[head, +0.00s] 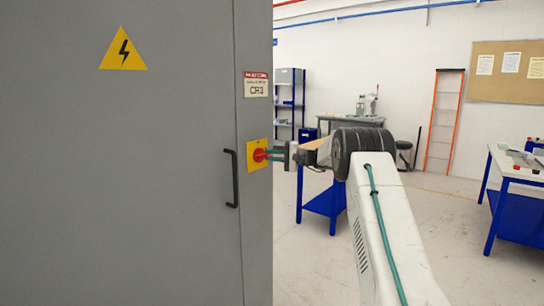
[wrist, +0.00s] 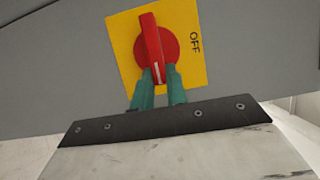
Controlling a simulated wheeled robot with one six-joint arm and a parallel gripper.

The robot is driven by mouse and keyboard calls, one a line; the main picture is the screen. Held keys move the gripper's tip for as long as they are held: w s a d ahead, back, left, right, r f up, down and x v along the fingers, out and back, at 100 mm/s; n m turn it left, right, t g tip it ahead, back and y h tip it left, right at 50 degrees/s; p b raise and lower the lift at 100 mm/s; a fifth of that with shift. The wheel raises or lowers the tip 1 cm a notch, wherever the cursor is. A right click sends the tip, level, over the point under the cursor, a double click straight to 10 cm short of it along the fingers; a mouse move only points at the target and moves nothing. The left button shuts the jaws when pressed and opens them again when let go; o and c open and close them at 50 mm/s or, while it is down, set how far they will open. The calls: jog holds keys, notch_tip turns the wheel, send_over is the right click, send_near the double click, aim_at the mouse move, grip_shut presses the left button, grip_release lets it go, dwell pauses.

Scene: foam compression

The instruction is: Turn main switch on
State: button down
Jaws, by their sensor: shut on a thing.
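The main switch is a red rotary knob (head: 259,155) on a yellow plate (head: 251,142) on the narrow right part of the grey cabinet. In the wrist view the red knob (wrist: 152,45) stands lengthwise up the picture, with a white line at its lower end. The word OFF is printed on the yellow plate (wrist: 188,75) to the right of the knob. My gripper (wrist: 159,76) has its green fingers on either side of the knob's lower end, shut on it. In the head view my gripper (head: 272,155) reaches the knob from the right.
The grey cabinet (head: 120,190) fills the left, with a black door handle (head: 232,178) left of the switch. A label (head: 256,84) is above the switch. Behind are a blue-legged table (head: 325,200), an orange ladder (head: 444,120) and a workbench (head: 515,180).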

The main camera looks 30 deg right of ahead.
jog(key=shift+f, duration=0.1)
jog(key=c, duration=1.4)
grip_release()
jog(key=v, duration=0.7)
jog(key=shift+s+d, duration=0.25)
jog(key=shift+s, duration=0.05)
